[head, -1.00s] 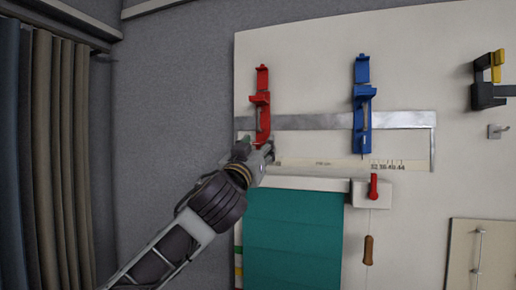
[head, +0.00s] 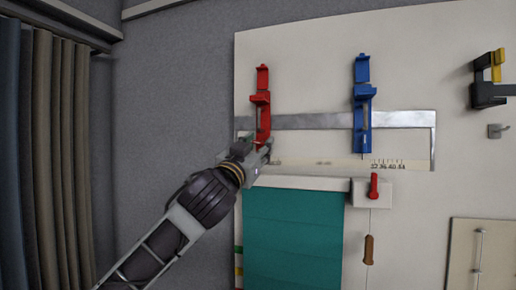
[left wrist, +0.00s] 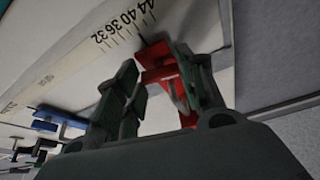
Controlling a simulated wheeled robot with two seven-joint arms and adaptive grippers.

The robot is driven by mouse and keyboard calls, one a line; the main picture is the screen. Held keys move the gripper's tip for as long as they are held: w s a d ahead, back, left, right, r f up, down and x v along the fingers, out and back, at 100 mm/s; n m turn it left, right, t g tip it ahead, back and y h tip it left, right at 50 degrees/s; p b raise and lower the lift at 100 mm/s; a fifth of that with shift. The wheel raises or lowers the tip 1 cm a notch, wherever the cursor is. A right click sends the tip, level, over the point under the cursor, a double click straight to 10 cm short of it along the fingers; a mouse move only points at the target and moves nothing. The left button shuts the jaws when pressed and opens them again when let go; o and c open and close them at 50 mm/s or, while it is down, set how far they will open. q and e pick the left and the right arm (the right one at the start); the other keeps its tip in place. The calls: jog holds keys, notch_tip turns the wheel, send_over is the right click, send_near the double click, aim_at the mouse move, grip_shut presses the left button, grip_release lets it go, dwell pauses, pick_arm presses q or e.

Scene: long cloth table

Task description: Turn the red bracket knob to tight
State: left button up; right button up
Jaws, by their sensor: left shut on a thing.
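The red bracket (head: 262,105) is fixed upright on the white board, at the left end of the metal bar. In the left wrist view the red bracket (left wrist: 158,62) shows beyond and between my dark fingers. My left gripper (head: 265,147) is at the bracket's lower end, where the knob would be, and covers it. In the left wrist view my left gripper (left wrist: 155,75) has its fingers on either side of red parts and is shut on the knob. The knob itself is mostly hidden, so its angle cannot be told. My right gripper is not in view.
A blue bracket (head: 362,105) stands to the right on the same metal bar (head: 310,121). A printed scale strip (head: 340,164) runs below. A teal cloth (head: 293,235) hangs under it, beside a red lever (head: 374,186). Curtains (head: 50,160) hang far left.

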pick_arm(q)
jog(key=shift+m+g+h, duration=0.3)
jog(key=shift+m+h, duration=0.2)
jog(key=shift+m, duration=0.7)
jog(key=o, duration=1)
jog(key=shift+s+a, duration=0.1)
jog(key=shift+v, duration=5.9)
